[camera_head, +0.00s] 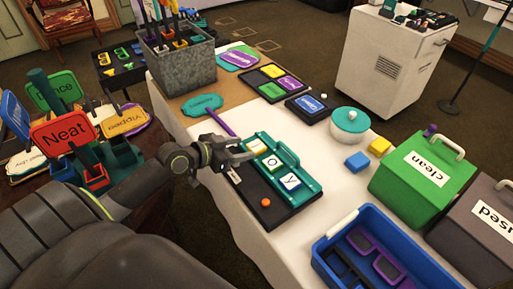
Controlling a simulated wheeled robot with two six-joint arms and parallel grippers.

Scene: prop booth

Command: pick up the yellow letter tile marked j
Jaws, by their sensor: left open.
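A teal rack (306,192) on a dark tray (255,190) holds a few letter tiles. The front tile (291,182) reads "y" and the middle tile (272,161) reads "o". A third tile (257,147) sits at the rack's far end, partly behind my left gripper; its letter cannot be read, so I cannot tell whether it is the yellow j tile. My left gripper (245,152) is open, with its fingers over the tray's far end, close beside that third tile. Nothing shows held in it. My right gripper is not in view.
An orange ball (266,202) lies on the tray. A blue crate (385,255), a green "clean" box (420,178), blue and yellow blocks, and a teal-lidded pot (350,125) stand to the right. A grey bin (183,60) stands behind. White tabletop left of the pot is free.

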